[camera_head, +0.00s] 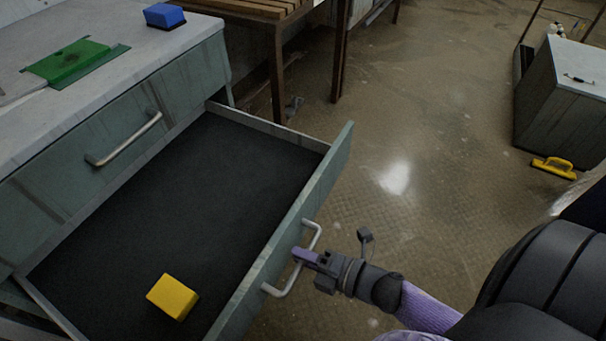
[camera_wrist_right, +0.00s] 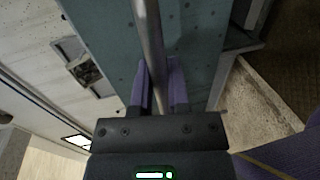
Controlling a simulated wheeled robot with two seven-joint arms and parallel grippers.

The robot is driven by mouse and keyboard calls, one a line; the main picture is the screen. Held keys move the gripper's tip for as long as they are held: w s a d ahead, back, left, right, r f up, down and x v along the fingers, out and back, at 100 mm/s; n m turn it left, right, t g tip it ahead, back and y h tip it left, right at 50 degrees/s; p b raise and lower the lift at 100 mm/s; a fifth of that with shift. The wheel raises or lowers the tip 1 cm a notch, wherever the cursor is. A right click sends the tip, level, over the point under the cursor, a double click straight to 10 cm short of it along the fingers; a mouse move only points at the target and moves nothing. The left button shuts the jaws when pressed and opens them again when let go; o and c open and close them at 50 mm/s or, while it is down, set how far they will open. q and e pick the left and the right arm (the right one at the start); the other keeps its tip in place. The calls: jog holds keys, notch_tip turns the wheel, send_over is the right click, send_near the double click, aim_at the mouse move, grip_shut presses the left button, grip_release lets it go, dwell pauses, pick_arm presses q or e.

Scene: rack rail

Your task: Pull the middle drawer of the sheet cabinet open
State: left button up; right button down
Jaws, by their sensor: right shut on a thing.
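The sheet cabinet (camera_head: 190,85) stands at the left in the head view, grey-green with a pale top. Its drawer below the top one is pulled well out, and its dark floor (camera_head: 190,190) shows. The drawer's front (camera_head: 325,180) carries a silver bar handle (camera_head: 313,234). My right gripper (camera_head: 298,254) is shut on this handle; in the right wrist view the purple fingers (camera_wrist_right: 160,85) sit on both sides of the bar (camera_wrist_right: 150,40). A yellow block (camera_head: 172,297) lies in the drawer. The top drawer, with its own handle (camera_head: 125,140), is closed. My left gripper is out of view.
A blue block (camera_head: 165,15) and a green object (camera_head: 70,62) lie on the cabinet top. A wooden bench (camera_head: 255,8) stands behind. A grey cabinet (camera_head: 565,95) and a yellow tool (camera_head: 553,167) are at the right. The floor between is clear.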

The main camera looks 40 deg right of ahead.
jog(key=c, duration=0.7)
grip_release()
jog(key=shift+c, duration=0.2)
jog(key=shift+o, duration=0.5)
pick_arm(q)
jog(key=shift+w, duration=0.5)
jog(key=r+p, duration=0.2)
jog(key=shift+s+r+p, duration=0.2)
jog(key=shift+p, duration=0.1)
pick_arm(e)
jog(key=v, duration=1)
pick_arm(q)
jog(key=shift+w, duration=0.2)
pick_arm(e)
jog(key=shift+f, duration=0.15)
